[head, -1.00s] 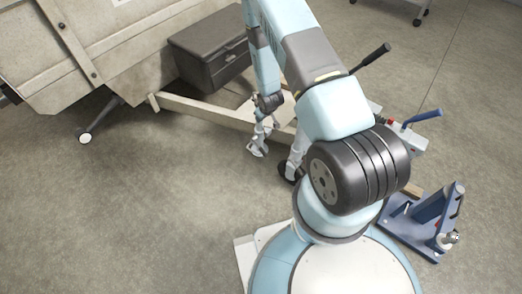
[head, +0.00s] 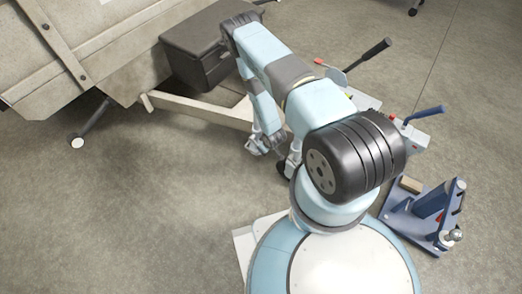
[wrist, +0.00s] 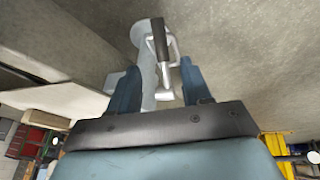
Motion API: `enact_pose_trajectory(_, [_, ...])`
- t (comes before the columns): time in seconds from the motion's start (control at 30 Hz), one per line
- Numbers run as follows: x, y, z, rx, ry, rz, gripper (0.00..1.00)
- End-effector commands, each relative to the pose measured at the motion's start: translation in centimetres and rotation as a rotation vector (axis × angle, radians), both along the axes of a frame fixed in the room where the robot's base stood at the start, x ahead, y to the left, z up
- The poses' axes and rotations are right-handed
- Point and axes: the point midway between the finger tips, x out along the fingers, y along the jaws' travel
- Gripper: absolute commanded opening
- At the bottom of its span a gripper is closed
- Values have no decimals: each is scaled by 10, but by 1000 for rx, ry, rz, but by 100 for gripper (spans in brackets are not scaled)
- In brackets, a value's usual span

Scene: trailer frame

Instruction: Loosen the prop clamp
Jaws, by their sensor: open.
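In the wrist view the prop clamp (wrist: 165,72) shows as a silver bracket with a dark handle (wrist: 158,38), against a grey upright prop tube (wrist: 145,90). My gripper (wrist: 160,82) has its two blue fingers spread, one on each side of the tube and clamp. I cannot tell whether either finger touches them. In the head view my gripper (head: 258,146) is low beside the pale drawbar, just left of the prop, which is mostly hidden behind my arm. The clamp cannot be made out there.
The trailer body (head: 75,45) fills the upper left, with a dark box (head: 192,52) on its frame. The beige drawbar (head: 200,110) runs toward my arm. A black lever (head: 370,51), a blue-handled lever (head: 424,115) and a blue stand (head: 420,215) are on the right.

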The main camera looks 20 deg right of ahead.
Motion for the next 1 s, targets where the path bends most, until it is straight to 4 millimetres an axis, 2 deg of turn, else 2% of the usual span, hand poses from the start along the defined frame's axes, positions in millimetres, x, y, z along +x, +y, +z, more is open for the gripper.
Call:
enact_pose_trajectory(0.3, [22,6,-53,0,0,5,48])
enact_pose_trajectory(0.5, [35,8,-79,1,-1,5,48])
enact_pose_trajectory(0.7, [42,9,-94,1,-1,3,48])
enact_pose_trajectory(1.0, [43,9,-97,0,-1,3,48])
